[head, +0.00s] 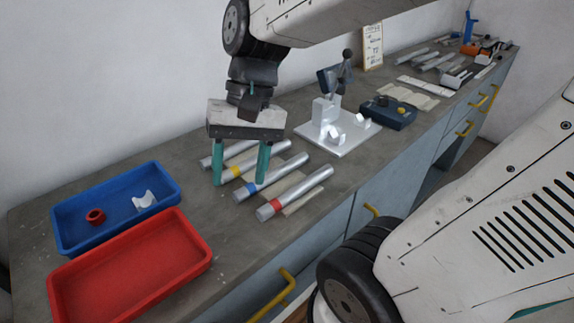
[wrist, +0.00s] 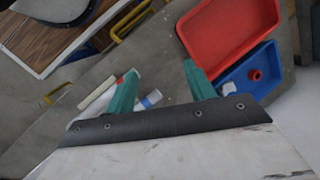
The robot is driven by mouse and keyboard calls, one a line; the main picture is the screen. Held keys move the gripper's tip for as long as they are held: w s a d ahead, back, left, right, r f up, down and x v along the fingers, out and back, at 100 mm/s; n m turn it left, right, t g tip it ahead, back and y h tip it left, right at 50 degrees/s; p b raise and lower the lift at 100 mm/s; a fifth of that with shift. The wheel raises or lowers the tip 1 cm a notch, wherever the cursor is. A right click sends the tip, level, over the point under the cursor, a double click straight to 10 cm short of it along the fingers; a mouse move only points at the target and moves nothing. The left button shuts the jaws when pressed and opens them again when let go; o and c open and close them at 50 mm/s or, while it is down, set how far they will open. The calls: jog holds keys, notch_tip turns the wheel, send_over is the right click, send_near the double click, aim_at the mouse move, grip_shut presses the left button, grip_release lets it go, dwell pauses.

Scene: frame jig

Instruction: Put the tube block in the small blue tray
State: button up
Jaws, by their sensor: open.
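The small blue tray (head: 73,237) is at the left of the bench. A white saddle-shaped block (head: 145,200), which looks like the tube block, lies inside it near the right side, apart from a red ring (head: 95,216). The wrist view shows the blue tray (wrist: 268,55), the ring (wrist: 254,75) and part of the white block (wrist: 229,88) beyond a finger. My gripper (head: 239,181) has two teal fingers spread apart and empty, pointing down above the banded tubes, right of the tray. It also shows in the wrist view (wrist: 160,72).
A red tray (head: 130,268) stands in front of the blue tray. Silver tubes with yellow, blue and red bands (head: 296,193) lie below and right of my gripper. A white jig plate with clamps (head: 338,137) and a dark blue box (head: 388,113) stand farther right.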

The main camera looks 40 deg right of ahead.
jog(key=s+d+r+n+t+h, duration=0.1)
jog(key=s+d+n+t+h, duration=0.1)
jog(key=s, duration=0.4)
jog(key=d+n+h, duration=0.1)
jog(key=d+n, duration=0.1)
jog(key=shift+d+t+h, duration=0.3)
jog(key=shift+d+h, duration=0.1)
jog(key=shift+r, duration=0.1)
dwell(0.8)
